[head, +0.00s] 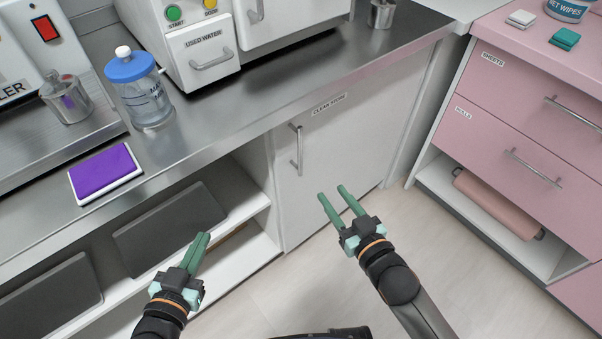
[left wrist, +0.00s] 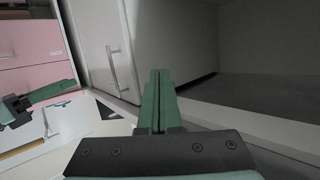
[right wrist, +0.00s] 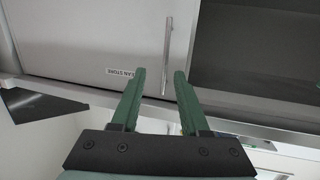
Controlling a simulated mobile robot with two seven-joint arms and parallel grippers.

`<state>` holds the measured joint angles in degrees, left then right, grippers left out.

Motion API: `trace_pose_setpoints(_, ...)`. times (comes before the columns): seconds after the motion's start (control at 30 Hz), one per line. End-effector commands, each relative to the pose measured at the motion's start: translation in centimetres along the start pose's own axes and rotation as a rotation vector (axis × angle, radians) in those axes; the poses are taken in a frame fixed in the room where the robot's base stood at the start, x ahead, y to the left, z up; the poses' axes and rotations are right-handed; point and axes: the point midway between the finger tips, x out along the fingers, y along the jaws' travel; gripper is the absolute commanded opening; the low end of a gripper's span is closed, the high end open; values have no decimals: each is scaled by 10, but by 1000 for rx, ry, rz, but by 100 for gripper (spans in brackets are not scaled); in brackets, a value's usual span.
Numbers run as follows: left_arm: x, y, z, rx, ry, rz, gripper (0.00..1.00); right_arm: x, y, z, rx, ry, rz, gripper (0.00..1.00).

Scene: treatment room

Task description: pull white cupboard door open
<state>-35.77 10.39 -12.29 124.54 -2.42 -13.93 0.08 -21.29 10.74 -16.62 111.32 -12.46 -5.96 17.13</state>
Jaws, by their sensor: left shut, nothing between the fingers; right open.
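The white cupboard door (head: 334,150), labelled CLEAN STORE, is closed under the steel counter. Its upright bar handle (head: 299,150) is near the door's left edge. My right gripper (head: 331,193) is open and empty in front of the door, right of and lower than the handle in the head view. In the right wrist view the handle (right wrist: 167,58) shows beyond and between the open fingers (right wrist: 157,75), apart from them. My left gripper (head: 203,238) is shut and empty in front of the open shelves. The left wrist view also shows the handle (left wrist: 111,66), left of the shut fingers.
Open shelves (head: 262,203) with grey panels lie left of the door. A pink drawer unit (head: 500,113) stands at the right. The steel counter (head: 265,107) above bears a blue-lidded jar (head: 150,100) and a purple pad (head: 104,172). The floor (head: 310,275) before the door is clear.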

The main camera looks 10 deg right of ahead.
Motion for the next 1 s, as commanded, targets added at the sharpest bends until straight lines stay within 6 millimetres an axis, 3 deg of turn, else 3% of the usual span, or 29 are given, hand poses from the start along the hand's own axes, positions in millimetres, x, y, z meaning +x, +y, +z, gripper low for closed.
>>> trace_pose_setpoints(0.03,6,1,10,10,32,1,0,9,-2,10,-8,39,-12,45)
trace_pose_setpoints(0.47,9,1,-13,45,156,1,0,34,-9,-6,-20,142,-48,45)
trace_pose_setpoints(0.73,1,-1,-59,99,345,-5,0,79,-11,-12,-21,142,-48,45)
trace_pose_setpoints(1.0,-20,1,-111,165,570,-5,0,123,-13,-18,-20,140,-48,45)
